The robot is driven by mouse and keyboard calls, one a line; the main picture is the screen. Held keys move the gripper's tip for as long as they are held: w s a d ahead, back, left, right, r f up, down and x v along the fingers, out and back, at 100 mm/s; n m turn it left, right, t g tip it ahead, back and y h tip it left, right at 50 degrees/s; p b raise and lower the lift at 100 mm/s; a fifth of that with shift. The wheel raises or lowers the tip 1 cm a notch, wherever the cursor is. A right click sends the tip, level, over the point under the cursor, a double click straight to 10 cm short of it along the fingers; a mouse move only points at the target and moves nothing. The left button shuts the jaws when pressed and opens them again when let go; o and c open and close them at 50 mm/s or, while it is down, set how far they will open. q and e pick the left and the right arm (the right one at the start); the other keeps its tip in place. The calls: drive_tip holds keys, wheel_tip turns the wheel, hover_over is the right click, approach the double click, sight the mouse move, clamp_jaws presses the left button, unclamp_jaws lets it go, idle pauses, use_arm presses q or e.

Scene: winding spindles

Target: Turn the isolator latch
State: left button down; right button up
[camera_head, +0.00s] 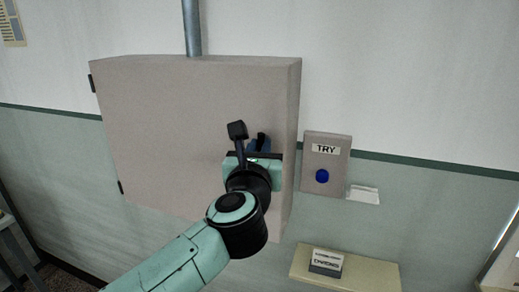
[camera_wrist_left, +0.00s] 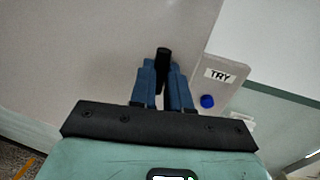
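The isolator latch is a small black handle (camera_wrist_left: 163,55) on the front of a beige cabinet (camera_head: 170,120), near its right edge. My left gripper (camera_head: 259,143) is at the cabinet front with its blue fingers pointing at the door. In the left wrist view, the fingers (camera_wrist_left: 162,75) lie along both sides of the black handle, with no clear gap between them and it. The handle's end shows just beyond the fingertips. In the head view my gripper and wrist hide most of the latch. My right gripper is in neither view.
A grey box labelled TRY (camera_head: 326,150) with a blue button (camera_head: 322,176) is on the wall right of the cabinet. A small white tag (camera_head: 363,194) is beside it. A shelf (camera_head: 370,275) below holds a labelled block (camera_head: 326,262). A conduit (camera_head: 192,28) enters the cabinet's top.

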use_arm(q)
drive_tip(key=shift+m, duration=0.3)
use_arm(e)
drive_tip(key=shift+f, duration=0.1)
use_arm(q)
drive_tip(key=shift+f+m+t+h+b, duration=0.2)
drive_tip(key=shift+m+h, duration=0.45)
drive_tip(key=shift+m, duration=2.6)
drive_tip(key=shift+m+t+h+b, duration=0.2)
drive_tip(key=shift+m+h, duration=0.5)
drive_tip(key=shift+m, duration=2.5)
drive_tip(key=shift+f+m+t+h+b, duration=0.25)
drive_tip(key=shift+m+h, duration=0.4)
drive_tip(key=shift+m, duration=2.6)
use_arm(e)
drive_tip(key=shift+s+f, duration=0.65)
use_arm(q)
drive_tip(key=shift+r, duration=0.15)
drive_tip(key=c, duration=1.1)
unclamp_jaws()
drive_tip(key=shift+a, duration=0.1)
